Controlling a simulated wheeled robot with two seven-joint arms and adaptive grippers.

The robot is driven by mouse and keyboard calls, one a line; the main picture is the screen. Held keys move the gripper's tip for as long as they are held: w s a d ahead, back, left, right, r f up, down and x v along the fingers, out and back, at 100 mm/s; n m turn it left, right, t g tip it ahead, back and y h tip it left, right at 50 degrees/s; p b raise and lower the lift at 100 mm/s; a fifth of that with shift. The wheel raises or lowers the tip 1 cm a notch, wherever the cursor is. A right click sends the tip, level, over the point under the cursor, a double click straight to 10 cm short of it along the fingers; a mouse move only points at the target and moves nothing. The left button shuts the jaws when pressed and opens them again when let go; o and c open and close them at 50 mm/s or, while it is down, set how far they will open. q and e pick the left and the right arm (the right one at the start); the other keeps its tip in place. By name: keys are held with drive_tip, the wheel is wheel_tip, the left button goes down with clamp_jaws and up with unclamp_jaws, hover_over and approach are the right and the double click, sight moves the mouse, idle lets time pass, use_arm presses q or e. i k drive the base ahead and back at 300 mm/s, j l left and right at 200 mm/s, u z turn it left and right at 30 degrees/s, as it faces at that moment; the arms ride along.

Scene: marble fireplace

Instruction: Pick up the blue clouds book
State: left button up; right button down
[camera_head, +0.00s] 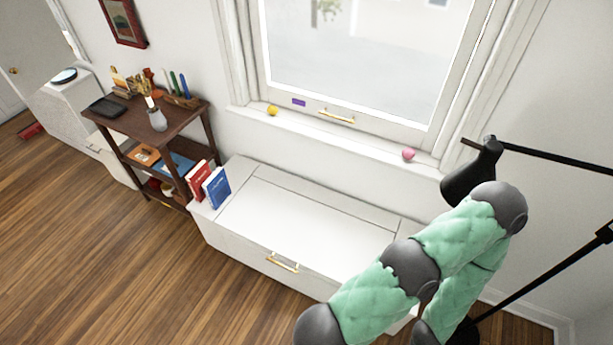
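A blue book (217,189) stands upright on the left end of the white bench (300,217), beside a red book (199,181). A second flat blue item (175,164) lies on the middle shelf of the brown wooden shelf unit, next to an orange-brown item. The cover pictures are too small to read, so I cannot tell which blue one shows clouds. One of my arms, green and padded with dark joints, bends across the lower right. Its gripper is not visible. My other arm and its gripper are out of view.
The brown shelf unit (171,121) stands left of the bench, with a vase and several small items on top. A black stand with thin poles (555,153) is at the right. The bench top right of the books is clear. Wooden floor (110,250) is open at lower left.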

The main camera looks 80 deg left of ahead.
sight(216, 189)
drive_tip(key=u, duration=1.85)
drive_tip(key=i+u, duration=0.1)
drive_tip(key=u, duration=0.4)
drive_tip(key=i+l+u, duration=0.1)
drive_tip(key=u, duration=0.4)
drive_tip(key=l+u, duration=0.15)
drive_tip(key=u, duration=0.35)
drive_tip(key=i+l+u, duration=0.1)
drive_tip(key=u, duration=0.4)
drive_tip(key=i+j+z, duration=0.25)
drive_tip(key=i+j, duration=0.25)
drive_tip(key=j, duration=0.15)
drive_tip(key=i+j+z, duration=0.15)
drive_tip(key=j, duration=0.25)
drive_tip(key=i+j+z, duration=0.1)
drive_tip(key=i+j, duration=0.2)
drive_tip(key=i+j+z, duration=0.1)
drive_tip(key=i+j, duration=0.2)
drive_tip(key=i+j+z, duration=0.15)
drive_tip(key=i+j, duration=0.15)
drive_tip(key=j, duration=0.15)
drive_tip(key=i+j+z, duration=0.1)
drive_tip(key=i+j, duration=0.2)
drive_tip(key=i+j+z, duration=0.1)
drive_tip(key=i+j, duration=0.15)
drive_tip(key=j, duration=0.3)
